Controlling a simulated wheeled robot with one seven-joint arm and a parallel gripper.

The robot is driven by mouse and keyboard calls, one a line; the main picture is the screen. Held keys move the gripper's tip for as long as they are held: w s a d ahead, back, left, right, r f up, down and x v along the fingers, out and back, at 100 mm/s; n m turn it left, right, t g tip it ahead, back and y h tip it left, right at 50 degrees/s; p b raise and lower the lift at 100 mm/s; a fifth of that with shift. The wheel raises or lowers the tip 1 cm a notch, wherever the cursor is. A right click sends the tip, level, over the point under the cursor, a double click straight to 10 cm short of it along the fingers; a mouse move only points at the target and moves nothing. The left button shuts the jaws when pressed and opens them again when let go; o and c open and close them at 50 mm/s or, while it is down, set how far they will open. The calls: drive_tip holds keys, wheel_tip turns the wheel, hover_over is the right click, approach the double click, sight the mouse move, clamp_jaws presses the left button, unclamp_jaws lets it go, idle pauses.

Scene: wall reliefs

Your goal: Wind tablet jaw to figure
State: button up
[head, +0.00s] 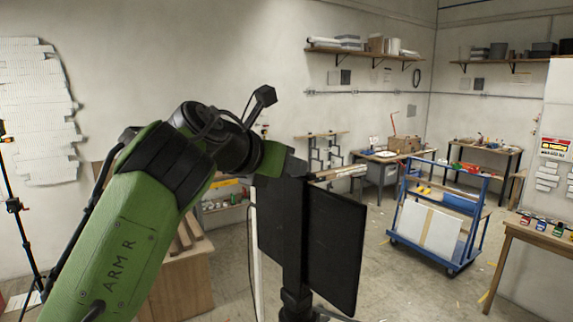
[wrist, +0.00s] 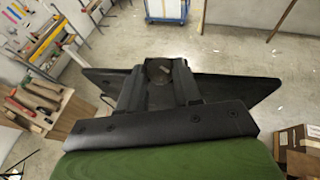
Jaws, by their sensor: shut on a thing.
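A black stand (head: 294,285) carries two flat black panels, a left one (head: 275,225) and a right one (head: 334,245), angled to each other. In the wrist view the panels spread behind my fingers, with the right one (wrist: 232,88) clearest. My gripper (wrist: 157,75) is shut on a dark rounded part (wrist: 158,70) between its fingers, at the top of the stand. I cannot tell if this part is the jaw's winding knob. In the head view my green arm hides most of the grip. No figure can be made out on the panels.
A pale ribbed relief (head: 40,110) hangs on the left wall, with a tripod (head: 14,206) before it. A blue cart (head: 440,215) stands at the right, near a wooden table (head: 535,237). A wooden cabinet (head: 180,270) stands behind my arm. Floor between stand and cart is mostly clear.

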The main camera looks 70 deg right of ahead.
drive_tip(key=shift+c, duration=0.5)
drive_tip(key=shift+m+g, duration=0.3)
drive_tip(key=shift+w+d+m+g+y+p, duration=0.1)
drive_tip(key=shift+w+d+m+g+y, duration=0.1)
drive_tip(key=shift+m+g+y, duration=0.6)
drive_tip(key=shift+w+d+m+g+y+p, duration=0.15)
drive_tip(key=shift+m+g+y, duration=0.3)
drive_tip(key=shift+m+g, duration=0.55)
drive_tip(key=shift+w+d+m+g+y+p, duration=0.1)
drive_tip(key=shift+w+m+g+y, duration=0.1)
drive_tip(key=shift+m+g+y, duration=0.55)
drive_tip(key=shift+m+g, duration=0.25)
drive_tip(key=shift+m, duration=0.1)
drive_tip(key=o, duration=1)
